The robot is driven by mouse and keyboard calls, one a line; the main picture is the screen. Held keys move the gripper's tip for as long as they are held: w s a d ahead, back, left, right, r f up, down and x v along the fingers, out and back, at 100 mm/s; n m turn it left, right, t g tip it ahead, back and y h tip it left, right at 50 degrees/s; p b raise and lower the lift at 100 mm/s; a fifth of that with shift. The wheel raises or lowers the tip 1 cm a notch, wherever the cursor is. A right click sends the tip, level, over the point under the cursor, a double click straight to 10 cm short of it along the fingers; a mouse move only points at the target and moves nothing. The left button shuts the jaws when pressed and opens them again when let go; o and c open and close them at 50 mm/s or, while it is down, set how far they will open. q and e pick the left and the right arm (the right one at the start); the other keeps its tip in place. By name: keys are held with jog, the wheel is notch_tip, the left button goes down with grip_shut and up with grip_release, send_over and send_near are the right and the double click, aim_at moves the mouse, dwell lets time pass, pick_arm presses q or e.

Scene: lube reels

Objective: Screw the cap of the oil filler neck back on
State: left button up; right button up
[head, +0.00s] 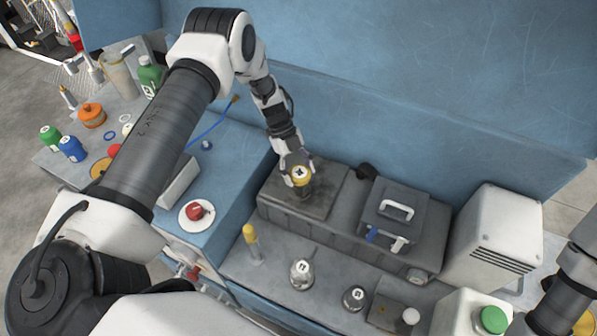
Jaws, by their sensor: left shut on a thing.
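My left gripper (298,168) reaches down from above and is shut on a yellow cap (301,177) with a dark mark on its top. The cap is over the left part of a dark grey block (325,197), where the filler neck stands. The neck is mostly hidden under the cap and fingers, so I cannot tell whether the cap touches it or sits level on it. Part of my right arm shows at the right edge, but its gripper is out of view.
A grey box with a white handle (397,210) stands on the block's right part, with a white vented box (492,240) beyond. A red-knobbed white disc (196,214) lies left on the blue top.

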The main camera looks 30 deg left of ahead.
pick_arm(q)
jog(key=shift+m, duration=0.3)
jog(key=o, duration=1.2)
jog(key=shift+d, duration=0.1)
jog(key=shift+o, duration=0.7)
